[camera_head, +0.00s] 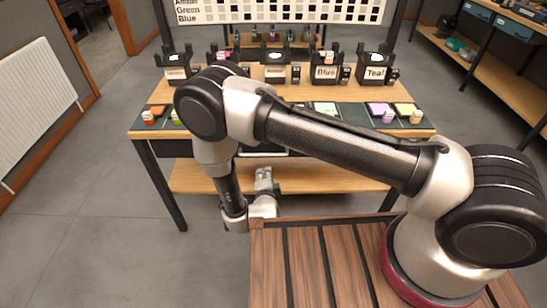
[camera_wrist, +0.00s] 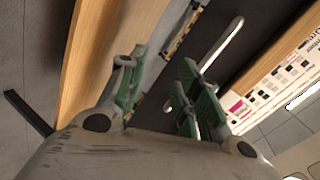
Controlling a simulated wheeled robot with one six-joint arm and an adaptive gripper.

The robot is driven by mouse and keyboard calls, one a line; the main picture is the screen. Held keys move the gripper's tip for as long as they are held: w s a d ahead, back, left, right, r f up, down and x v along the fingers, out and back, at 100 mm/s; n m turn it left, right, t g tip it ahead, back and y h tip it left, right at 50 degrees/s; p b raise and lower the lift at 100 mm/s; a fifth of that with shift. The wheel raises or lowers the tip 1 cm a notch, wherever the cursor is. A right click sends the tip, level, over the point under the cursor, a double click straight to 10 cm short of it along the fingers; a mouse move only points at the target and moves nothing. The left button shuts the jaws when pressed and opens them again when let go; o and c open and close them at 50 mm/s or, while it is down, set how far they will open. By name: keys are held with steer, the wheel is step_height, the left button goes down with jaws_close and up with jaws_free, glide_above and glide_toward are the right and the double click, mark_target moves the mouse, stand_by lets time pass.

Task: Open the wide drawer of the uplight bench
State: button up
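The bench (camera_head: 290,99) has a wooden top and a dark front band just below its edge. A pale bar handle (camera_head: 265,153) shows under the front edge, partly hidden by my arm. In the wrist view a silver bar handle (camera_wrist: 222,42) runs slanted along a dark drawer front (camera_wrist: 255,30). My gripper (camera_head: 264,180) is low in front of the bench, near the handle. In the wrist view its green-padded fingers (camera_wrist: 160,95) are apart with nothing held between them. The handle lies beyond the fingertips, nearer the right finger. I cannot tell the drawer's exact opening.
Fader stations, including one labelled Blue (camera_head: 325,73) and one labelled Teal (camera_head: 375,73), stand on the bench. Dark mats with small coloured pots lie along its front. A lower shelf (camera_head: 330,179) runs beneath. A radiator (camera_head: 35,84) is at left, with open floor between.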

mark_target(267, 155)
steer(key=w+r+m, duration=0.1)
steer(key=w, duration=0.2)
steer(key=w+r+m+t, duration=0.1)
steer(key=w, duration=0.2)
steer(key=w+m+t, duration=0.1)
steer(key=w, duration=0.2)
steer(key=shift+d+r, duration=0.25)
steer(key=shift+r, duration=0.15)
jaws_close()
